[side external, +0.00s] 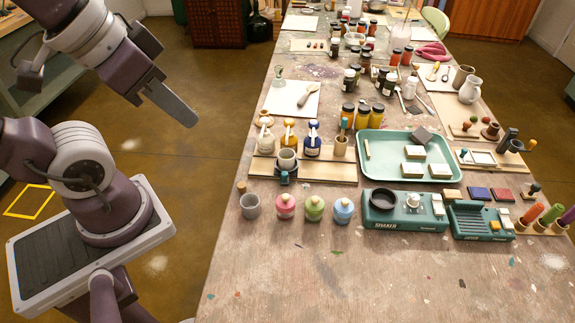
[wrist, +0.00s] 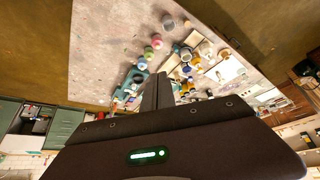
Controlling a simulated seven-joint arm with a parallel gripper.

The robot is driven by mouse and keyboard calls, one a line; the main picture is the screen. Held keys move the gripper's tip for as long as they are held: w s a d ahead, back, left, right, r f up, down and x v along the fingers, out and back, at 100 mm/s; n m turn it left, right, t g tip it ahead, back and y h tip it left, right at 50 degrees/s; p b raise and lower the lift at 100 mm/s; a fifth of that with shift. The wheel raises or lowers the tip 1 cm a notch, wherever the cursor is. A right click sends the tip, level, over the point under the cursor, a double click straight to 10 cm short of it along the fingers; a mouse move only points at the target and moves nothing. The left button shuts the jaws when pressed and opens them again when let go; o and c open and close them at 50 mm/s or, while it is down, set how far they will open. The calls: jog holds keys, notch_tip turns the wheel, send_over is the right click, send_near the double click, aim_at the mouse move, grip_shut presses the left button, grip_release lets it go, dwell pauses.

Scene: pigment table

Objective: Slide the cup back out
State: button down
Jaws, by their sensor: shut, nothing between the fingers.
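The grey cup also shows in the wrist view (wrist: 168,21). A second, pale grey cup (side external: 287,159) sits on a dark and blue piece at the front of the wooden rack, below the bottles with pump tops. I cannot tell which cup the task names. My gripper (side external: 188,117) is shut and empty, held high left of the table, apart from both cups. Its closed fingers (wrist: 157,92) show in the wrist view.
Pink (side external: 285,205), green (side external: 315,208) and blue (side external: 344,210) jars stand in a row beside the green shaker (side external: 405,222). The wooden rack (side external: 330,174) with bottles and a green tray (side external: 371,171) lie behind. The front of the table (side external: 330,280) is clear.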

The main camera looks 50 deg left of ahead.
jog(key=c, duration=2.2)
grip_release()
jog(key=c, duration=1.8)
grip_release()
jog(key=shift+w, duration=0.25)
jog(key=o, duration=0.5)
jog(key=w+f, duration=0.1)
jog(key=w, duration=0.2)
jog(key=w+a+f+g, duration=0.1)
jog(key=w, duration=0.3)
jog(key=w+f+g, duration=0.1)
jog(key=w, duration=0.2)
jog(key=shift+w+a, duration=0.3)
jog(key=shift+a, duration=0.05)
jog(key=shift+c, duration=0.2)
jog(key=g, duration=0.3)
send_over(284, 173)
notch_tip(284, 173, down, 18)
jog(key=shift+g, duration=0.3)
notch_tip(284, 173, down, 12)
jog(key=shift+r, duration=0.25)
jog(key=shift+f, duration=0.3)
grip_shut()
jog(key=shift+w+r, duration=0.1)
